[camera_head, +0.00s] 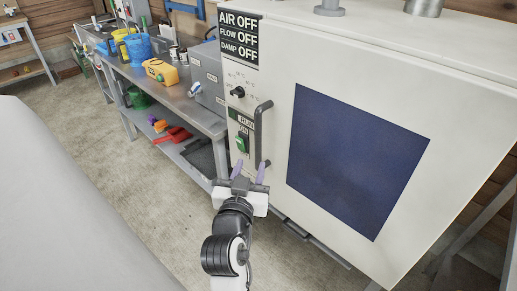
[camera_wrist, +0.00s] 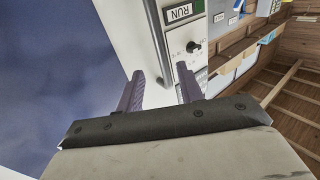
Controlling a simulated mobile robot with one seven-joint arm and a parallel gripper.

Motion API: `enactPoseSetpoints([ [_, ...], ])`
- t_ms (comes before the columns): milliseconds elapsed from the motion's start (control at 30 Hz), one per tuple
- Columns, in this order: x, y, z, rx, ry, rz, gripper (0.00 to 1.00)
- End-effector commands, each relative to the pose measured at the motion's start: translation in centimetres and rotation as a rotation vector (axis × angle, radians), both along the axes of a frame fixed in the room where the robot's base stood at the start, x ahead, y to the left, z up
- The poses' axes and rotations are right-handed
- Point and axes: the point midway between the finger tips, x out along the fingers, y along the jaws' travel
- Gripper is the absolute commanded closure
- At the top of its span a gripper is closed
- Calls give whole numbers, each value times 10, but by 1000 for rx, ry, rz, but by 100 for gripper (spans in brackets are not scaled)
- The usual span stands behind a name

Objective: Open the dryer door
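The dryer (camera_head: 270,60) is a large white cabinet at the right in the head view. Its door (camera_head: 412,110) has a dark blue window (camera_head: 355,160) and looks shut. A grey upright bar handle (camera_head: 257,130) is on the door's left edge; it also shows in the wrist view (camera_wrist: 158,40). My gripper (camera_head: 251,165) is at the handle's lower end, with its purple fingers apart. In the wrist view, the handle's end lies between the fingertips of my gripper (camera_wrist: 160,72) in the picture. I cannot tell whether either finger touches it.
A dial (camera_head: 238,92) and a green switch (camera_head: 242,142) are on the panel left of the handle. A metal workbench (camera_head: 205,120) with a yellow case (camera_head: 161,71) and blue bins (camera_head: 138,48) stands to the left. Bare floor (camera_head: 120,175) lies before the bench; a pale surface (camera_head: 60,210) fills the lower left.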

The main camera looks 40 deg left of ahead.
Motion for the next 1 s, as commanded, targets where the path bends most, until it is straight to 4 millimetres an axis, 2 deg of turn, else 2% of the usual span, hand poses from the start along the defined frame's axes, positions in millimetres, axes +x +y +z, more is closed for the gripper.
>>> enactPoseSetpoints([
  [33, 3, 2, -4, 3, -5, 1, 63],
  [100, 16, 9, 4, -3, -2, -1, 63],
  [300, 55, 30, 4, -2, -1, 0, 63],
  [500, 84, 47, 3, -3, -1, 1, 63],
  [700, 97, 54, 1, -1, 0, 1, 63],
  [1000, 99, 56, 1, -1, 0, 2, 63],
])
